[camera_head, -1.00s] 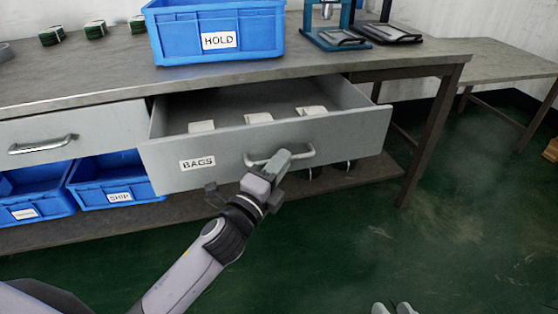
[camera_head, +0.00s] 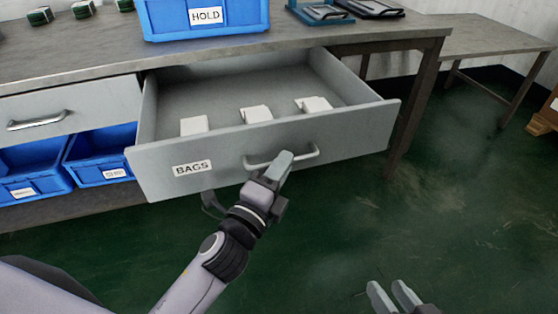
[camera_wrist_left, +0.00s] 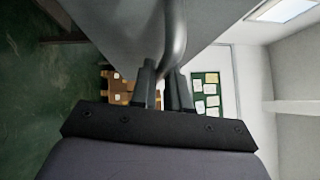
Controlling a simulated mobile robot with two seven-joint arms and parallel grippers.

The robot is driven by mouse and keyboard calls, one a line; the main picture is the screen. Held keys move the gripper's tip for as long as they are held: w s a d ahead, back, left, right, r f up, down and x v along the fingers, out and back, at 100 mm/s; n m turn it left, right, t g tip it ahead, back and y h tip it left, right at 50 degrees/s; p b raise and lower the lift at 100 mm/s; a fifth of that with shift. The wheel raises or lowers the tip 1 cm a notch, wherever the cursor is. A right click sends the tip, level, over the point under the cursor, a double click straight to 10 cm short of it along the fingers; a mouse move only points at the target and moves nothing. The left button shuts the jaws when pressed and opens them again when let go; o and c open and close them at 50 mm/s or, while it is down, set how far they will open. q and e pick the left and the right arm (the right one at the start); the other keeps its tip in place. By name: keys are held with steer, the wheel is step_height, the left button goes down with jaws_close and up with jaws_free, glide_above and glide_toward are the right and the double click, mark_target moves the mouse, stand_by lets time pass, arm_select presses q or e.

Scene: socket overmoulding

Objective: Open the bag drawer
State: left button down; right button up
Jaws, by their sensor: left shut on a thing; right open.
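The bag drawer (camera_head: 230,158), a grey drawer with a "BAGS" label, is pulled well out from under the bench. Several white bag stacks (camera_head: 257,114) lie inside it, apart from each other. My left gripper (camera_head: 277,168) is at the drawer front, shut on its bar handle (camera_head: 305,157). In the left wrist view the handle (camera_wrist_left: 175,35) runs down between the two fingers (camera_wrist_left: 162,88). My right gripper (camera_head: 393,294) is open and empty, low over the floor at the bottom edge, well apart from the drawer.
A blue "HOLD" bin (camera_head: 205,17) stands on the bench (camera_head: 100,45). A closed drawer (camera_head: 70,108) is to the left, with blue bins (camera_head: 98,155) beneath. A bench leg (camera_head: 415,110) stands right of the drawer. The green floor in front is clear.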

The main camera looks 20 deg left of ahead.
stand_by(0.3)
arm_select(q)
steer(key=c, duration=1.2)
jaws_free()
steer(key=shift+o, duration=0.2)
arm_select(e)
steer(key=shift+w, duration=0.1)
arm_select(q)
steer(key=shift+s, duration=0.1)
arm_select(e)
steer(key=shift+r, duration=0.1)
arm_select(q)
steer(key=b+v, duration=0.1)
steer(key=v, duration=0.6)
arm_select(e)
steer(key=shift+a+y, duration=0.4)
steer(key=shift+a, duration=0.2)
